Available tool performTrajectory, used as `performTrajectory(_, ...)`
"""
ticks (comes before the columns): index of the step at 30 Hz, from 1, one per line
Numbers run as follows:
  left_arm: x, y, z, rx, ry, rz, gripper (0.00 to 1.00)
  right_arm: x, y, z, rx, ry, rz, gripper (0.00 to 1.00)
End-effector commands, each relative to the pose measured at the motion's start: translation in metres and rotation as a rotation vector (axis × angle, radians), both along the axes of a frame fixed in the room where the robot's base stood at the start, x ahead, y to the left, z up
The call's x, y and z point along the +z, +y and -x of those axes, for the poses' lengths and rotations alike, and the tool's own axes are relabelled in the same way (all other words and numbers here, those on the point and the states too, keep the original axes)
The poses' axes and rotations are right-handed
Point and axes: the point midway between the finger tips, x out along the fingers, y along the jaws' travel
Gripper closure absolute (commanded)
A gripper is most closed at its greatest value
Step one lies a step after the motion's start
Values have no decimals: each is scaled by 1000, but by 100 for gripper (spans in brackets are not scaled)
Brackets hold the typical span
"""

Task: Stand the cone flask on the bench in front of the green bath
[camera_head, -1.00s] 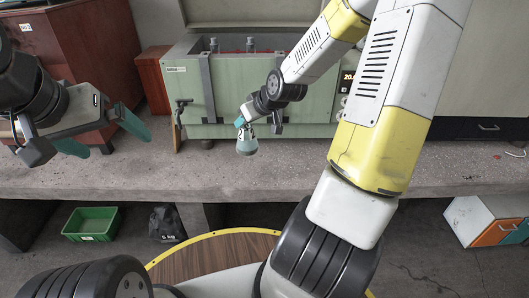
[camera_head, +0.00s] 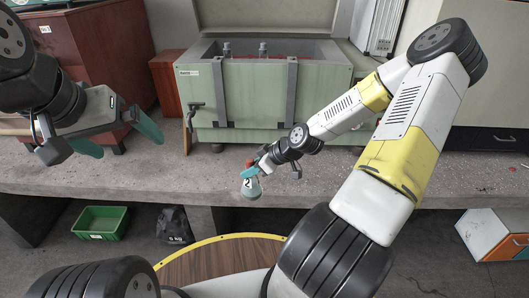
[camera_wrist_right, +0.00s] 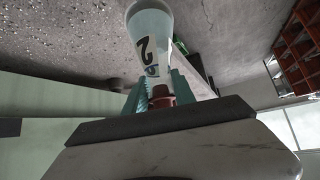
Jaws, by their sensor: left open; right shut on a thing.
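The cone flask (camera_head: 250,188), pale with a dark "2" on a white label, hangs from my right gripper (camera_head: 259,169) in front of the green bath (camera_head: 250,100). In the head view it appears over the front part of the concrete bench (camera_head: 330,182); I cannot tell whether its base touches. In the right wrist view the flask (camera_wrist_right: 150,38) has a red-brown part at its neck, between the teal fingers of the right gripper (camera_wrist_right: 160,90), which is shut on it. My left gripper (camera_head: 119,136) is open and empty at the left, above the bench.
The bath's lid is raised, with two bottle tops (camera_head: 245,49) showing inside. A lever (camera_head: 192,112) sticks out at the bath's left side. A red-brown cabinet (camera_head: 95,45) stands at the left. The bench right of the flask looks clear. A green crate (camera_head: 100,223) lies below.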

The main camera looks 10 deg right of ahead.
Motion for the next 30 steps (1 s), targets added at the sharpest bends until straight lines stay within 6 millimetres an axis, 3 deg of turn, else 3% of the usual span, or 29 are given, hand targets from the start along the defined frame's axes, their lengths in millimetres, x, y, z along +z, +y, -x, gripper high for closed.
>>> performTrajectory(9, 0, 0, 0, 0, 0, 0, 0, -6, -36, -72, -8, -4, -3, 100)
performTrajectory(15, 0, 0, 0, 0, 0, 0, 0, -11, -57, -110, -6, 0, -2, 100)
performTrajectory(25, 0, 0, 0, 0, 0, 0, 0, -13, -68, -131, -4, -1, -2, 100)
performTrajectory(30, 0, 0, 0, 0, 0, 0, 0, -36, -67, -129, -4, 1, -2, 100)
